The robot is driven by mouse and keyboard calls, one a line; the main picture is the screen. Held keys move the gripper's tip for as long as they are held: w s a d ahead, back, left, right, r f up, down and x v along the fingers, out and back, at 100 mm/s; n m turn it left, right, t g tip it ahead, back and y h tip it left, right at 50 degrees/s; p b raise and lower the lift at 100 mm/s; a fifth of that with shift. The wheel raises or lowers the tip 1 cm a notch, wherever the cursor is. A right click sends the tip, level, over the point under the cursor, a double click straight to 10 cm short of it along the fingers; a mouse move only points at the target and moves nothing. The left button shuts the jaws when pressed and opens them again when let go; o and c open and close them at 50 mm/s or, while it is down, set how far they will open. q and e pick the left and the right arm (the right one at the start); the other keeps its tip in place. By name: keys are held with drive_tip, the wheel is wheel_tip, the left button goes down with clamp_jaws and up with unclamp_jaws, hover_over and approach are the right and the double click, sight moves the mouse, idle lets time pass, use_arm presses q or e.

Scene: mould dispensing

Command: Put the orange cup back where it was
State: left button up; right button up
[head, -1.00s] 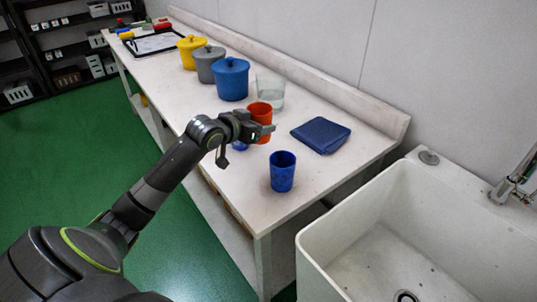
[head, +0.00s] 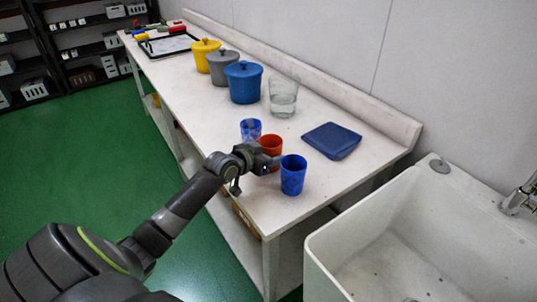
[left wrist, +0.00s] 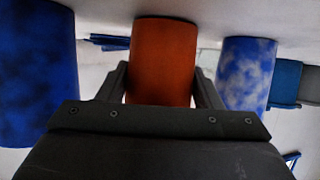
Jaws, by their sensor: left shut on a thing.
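The orange cup (head: 271,145) is upright between two blue cups at the near end of the white table. My left gripper (head: 267,163) is shut around it. In the left wrist view the orange cup (left wrist: 163,62) sits between the two fingers. A dark blue cup (head: 293,177) stands just to its right in the head view, and a mottled blue cup (head: 251,129) stands behind it to the left. The orange cup's base is hidden by my gripper in the head view, so I cannot tell if it touches the table. My right gripper is not in view.
A glass of water (head: 283,98), a folded blue cloth (head: 332,140) and blue (head: 243,84), grey (head: 223,69) and yellow (head: 203,56) lidded pots stand on the table (head: 215,177). A white sink (head: 375,235) is at the right. Blue cups flank my gripper closely.

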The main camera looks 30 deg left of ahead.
use_arm(q)
drive_tip(key=o, duration=1)
drive_tip(key=shift+f, duration=0.1)
drive_tip(key=shift+c, duration=0.2)
drive_tip(key=shift+r, duration=0.25)
drive_tip(key=shift+s+a, duration=0.1)
drive_tip(key=shift+s, duration=0.2)
drive_tip(key=v, duration=1.1)
drive_tip(key=shift+s+p, duration=0.15)
drive_tip(key=shift+p, duration=0.3)
drive_tip(key=shift+r, duration=0.1)
